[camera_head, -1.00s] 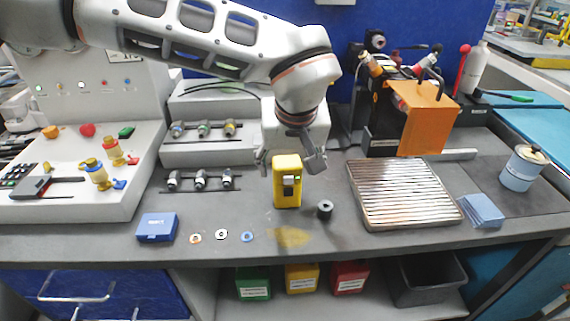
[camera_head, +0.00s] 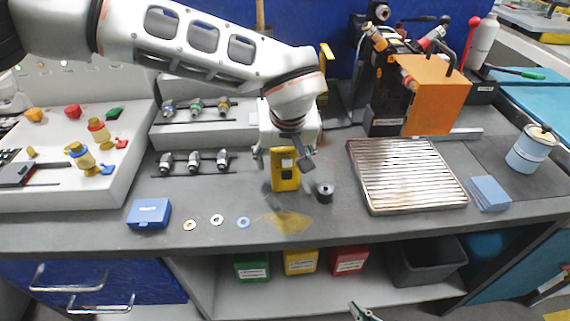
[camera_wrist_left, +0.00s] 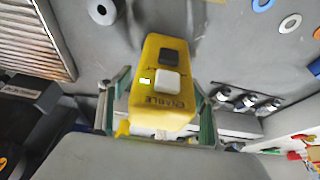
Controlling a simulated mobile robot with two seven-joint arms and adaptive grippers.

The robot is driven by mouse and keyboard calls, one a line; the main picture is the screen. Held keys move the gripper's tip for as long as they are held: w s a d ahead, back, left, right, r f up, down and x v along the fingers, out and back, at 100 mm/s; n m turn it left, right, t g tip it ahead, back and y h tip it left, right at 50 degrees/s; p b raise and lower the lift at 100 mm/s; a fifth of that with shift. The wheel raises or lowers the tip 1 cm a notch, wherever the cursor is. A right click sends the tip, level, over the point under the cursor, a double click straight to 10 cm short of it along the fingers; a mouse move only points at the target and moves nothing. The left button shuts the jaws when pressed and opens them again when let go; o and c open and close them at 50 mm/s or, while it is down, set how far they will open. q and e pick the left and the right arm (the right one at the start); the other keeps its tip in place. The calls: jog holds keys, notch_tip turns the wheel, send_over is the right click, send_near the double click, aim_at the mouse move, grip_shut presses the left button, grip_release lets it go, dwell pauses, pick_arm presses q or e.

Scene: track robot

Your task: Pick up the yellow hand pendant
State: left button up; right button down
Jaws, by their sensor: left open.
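The yellow hand pendant (camera_head: 285,180) stands upright on the grey bench, with a black and a light button and a small green light on its face. My left gripper (camera_head: 284,160) is open around its upper part. In the left wrist view the pendant (camera_wrist_left: 160,95) is between the two fingers (camera_wrist_left: 158,112), with a visible gap on at least the right side. My right gripper (camera_head: 364,312) shows only as a tip at the bottom edge, so its jaw state is unclear.
A black ring (camera_head: 325,192) stands close right of the pendant, and a ribbed metal tray (camera_head: 405,210) lies beyond it. Small washers (camera_head: 217,220) and a blue box (camera_head: 149,213) lie at front left. Connectors (camera_head: 194,160) stand on a rack to the left.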

pick_arm(q)
jog(key=c, duration=1.4)
jog(key=shift+r, duration=0.1)
jog(key=shift+c, duration=0.5)
pick_arm(e)
jog(key=shift+s+d+f, duration=0.1)
jog(key=shift+s, duration=0.05)
